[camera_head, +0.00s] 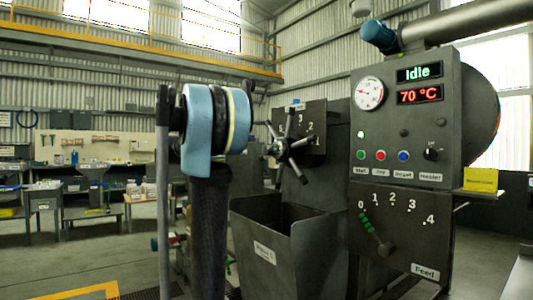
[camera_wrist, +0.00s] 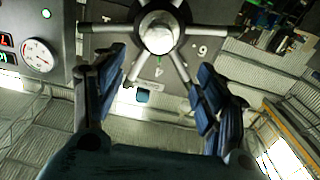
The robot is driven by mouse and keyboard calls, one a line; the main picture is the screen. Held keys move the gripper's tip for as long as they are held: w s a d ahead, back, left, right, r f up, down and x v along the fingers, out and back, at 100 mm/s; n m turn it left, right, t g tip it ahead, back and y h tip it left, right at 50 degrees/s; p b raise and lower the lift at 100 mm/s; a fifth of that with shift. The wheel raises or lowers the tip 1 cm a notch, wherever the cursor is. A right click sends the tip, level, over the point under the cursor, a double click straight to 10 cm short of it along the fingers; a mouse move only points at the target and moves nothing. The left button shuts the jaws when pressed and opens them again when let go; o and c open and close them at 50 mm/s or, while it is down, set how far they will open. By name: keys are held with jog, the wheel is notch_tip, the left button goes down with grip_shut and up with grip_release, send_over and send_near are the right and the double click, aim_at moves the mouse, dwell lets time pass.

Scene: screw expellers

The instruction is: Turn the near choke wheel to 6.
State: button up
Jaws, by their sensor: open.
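The choke wheel (camera_head: 283,146) is a spoked metal wheel with a pale round hub, in front of a dark plate (camera_head: 315,116) with white numbers, on the left of the machine. The wrist view shows its hub (camera_wrist: 159,30) at top centre, spokes spreading out, and an upside-down 6 at its right. I cannot tell which number the wheel is set to. My gripper (camera_wrist: 160,68) is open, with blue-padded fingers apart on both sides below the hub and close to the lower spokes. I cannot tell whether they touch. My arm hides the gripper in the head view.
The control panel (camera_head: 403,130) reads Idle and 70 °C, with a gauge and buttons. A dark open hopper (camera_head: 268,250) stands below the wheel. Benches line the far left; floor lies open between.

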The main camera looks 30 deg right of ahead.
aim_at(264, 149)
jog(key=d, duration=1.1)
jog(key=w+d, duration=0.1)
jog(key=d, duration=0.5)
jog(key=shift+a, duration=0.1)
jog(key=c, duration=1.5)
